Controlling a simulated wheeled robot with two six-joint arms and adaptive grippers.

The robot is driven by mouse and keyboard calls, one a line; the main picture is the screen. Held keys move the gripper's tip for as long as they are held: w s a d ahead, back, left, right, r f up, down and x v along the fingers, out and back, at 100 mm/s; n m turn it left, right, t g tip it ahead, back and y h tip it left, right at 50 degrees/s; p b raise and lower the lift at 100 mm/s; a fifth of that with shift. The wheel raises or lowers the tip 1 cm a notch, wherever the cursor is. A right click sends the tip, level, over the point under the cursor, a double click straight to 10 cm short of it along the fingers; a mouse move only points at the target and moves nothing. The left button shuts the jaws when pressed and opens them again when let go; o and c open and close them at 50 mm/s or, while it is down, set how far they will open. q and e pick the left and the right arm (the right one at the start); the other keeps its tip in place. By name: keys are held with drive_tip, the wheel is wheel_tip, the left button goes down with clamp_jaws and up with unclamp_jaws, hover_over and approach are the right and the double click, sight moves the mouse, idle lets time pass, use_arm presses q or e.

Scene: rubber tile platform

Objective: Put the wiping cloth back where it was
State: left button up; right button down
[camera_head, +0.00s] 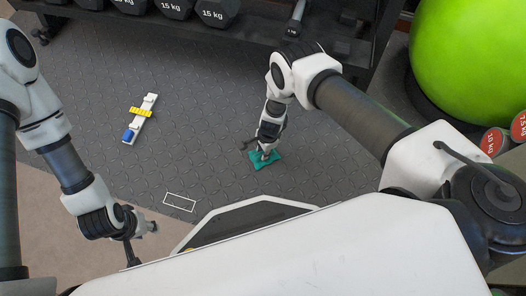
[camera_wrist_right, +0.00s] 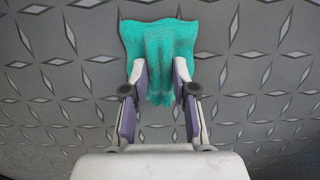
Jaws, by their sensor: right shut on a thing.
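The green wiping cloth (camera_head: 272,160) is at the tip of my right gripper (camera_head: 263,153), low over the grey tile floor in the head view. In the right wrist view, the cloth (camera_wrist_right: 160,45) is pinched and folded between the two fingers of my right gripper (camera_wrist_right: 160,84), with its wider part spreading beyond them. I cannot tell if the cloth touches the floor. A white rectangle outline (camera_head: 180,202) is marked on the floor, left of and nearer than the cloth; it is empty. My left gripper (camera_head: 143,238) is at the lower left, away from the cloth; its finger opening is unclear.
A white strip with yellow and blue parts (camera_head: 140,119) lies on the floor to the left. A black rack with 15 kg dumbbells (camera_head: 212,13) stands at the back. A green ball (camera_head: 470,60) and red-ended weights (camera_head: 493,141) are at the right. Floor between strip and cloth is clear.

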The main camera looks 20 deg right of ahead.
drive_tip(key=shift+f, duration=0.25)
drive_tip(key=c, duration=0.9)
unclamp_jaws()
drive_tip(key=shift+r, duration=0.15)
drive_tip(key=shift+r+p, duration=0.3)
drive_tip(key=shift+r, duration=0.05)
drive_tip(key=r+p, duration=0.2)
drive_tip(key=r, duration=0.1)
drive_tip(key=d+r+p, duration=0.1)
drive_tip(key=r+p, duration=0.2)
drive_tip(key=r, duration=0.1)
drive_tip(key=r+p, duration=0.3)
drive_tip(key=r, duration=0.1)
drive_tip(key=shift+w+d+r, duration=0.15)
drive_tip(key=shift+d+r, duration=0.05)
drive_tip(key=shift+d, duration=0.2)
